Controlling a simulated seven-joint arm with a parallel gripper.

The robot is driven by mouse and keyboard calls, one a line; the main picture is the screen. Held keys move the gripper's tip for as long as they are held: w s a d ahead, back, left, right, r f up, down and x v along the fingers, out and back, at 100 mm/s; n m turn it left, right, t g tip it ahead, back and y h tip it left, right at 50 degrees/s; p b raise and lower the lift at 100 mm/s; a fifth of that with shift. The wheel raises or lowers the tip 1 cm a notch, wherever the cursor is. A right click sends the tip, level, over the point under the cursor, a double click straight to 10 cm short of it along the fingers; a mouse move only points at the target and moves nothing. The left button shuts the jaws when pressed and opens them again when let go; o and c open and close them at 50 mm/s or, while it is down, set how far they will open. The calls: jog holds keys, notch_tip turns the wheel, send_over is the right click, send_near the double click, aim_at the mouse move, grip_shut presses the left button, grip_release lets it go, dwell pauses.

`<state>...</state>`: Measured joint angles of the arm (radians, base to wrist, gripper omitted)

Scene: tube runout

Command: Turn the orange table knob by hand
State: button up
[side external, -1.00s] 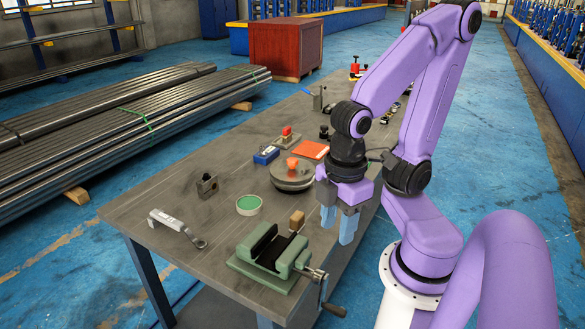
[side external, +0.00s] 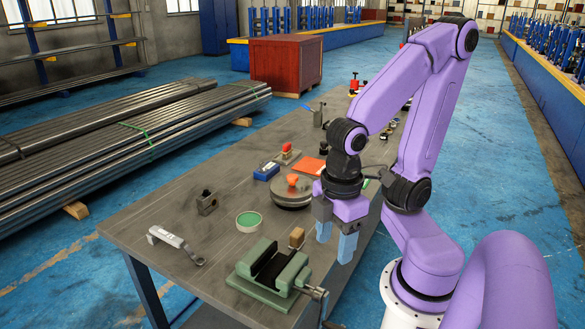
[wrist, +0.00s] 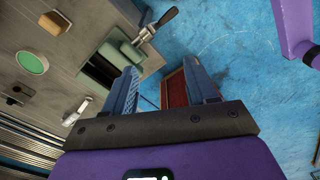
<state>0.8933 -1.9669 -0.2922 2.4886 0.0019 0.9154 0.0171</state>
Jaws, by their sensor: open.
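The orange knob (side external: 292,180) stands upright on top of a round grey disc-shaped table (side external: 290,194) on the workbench. My gripper (side external: 335,245) is to the right of the knob and nearer the camera, pointing down by the bench's right edge. It is open and empty, with a clear gap between its two blue-grey fingers, and it does not touch the knob. In the wrist view the open fingers (wrist: 164,95) show over the blue floor and the bench edge. The knob is not seen in the wrist view.
A green vise (side external: 270,272) with a crank handle stands at the bench's front edge, also in the wrist view (wrist: 120,58). A wooden block (side external: 297,237), a green-topped round tin (side external: 249,221), a blue box (side external: 266,171) and an orange sheet (side external: 308,166) lie around the disc.

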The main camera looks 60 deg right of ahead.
jog(key=w+d+m, duration=0.5)
jog(key=w+m, duration=0.4)
jog(key=w, duration=0.3)
jog(key=w+d+m, duration=0.4)
jog(key=w+m, duration=0.4)
jog(key=w, duration=0.4)
jog(key=m, duration=1.4)
send_near(293, 176)
jog(key=shift+w+a, duration=0.25)
jog(key=shift+a, duration=0.25)
jog(key=shift+s+d+f, duration=0.1)
jog(key=shift+d+f, duration=0.1)
jog(key=shift+d, duration=0.15)
jog(key=shift+f, duration=3.85)
jog(key=shift+a, duration=0.1)
jog(key=c, duration=0.8)
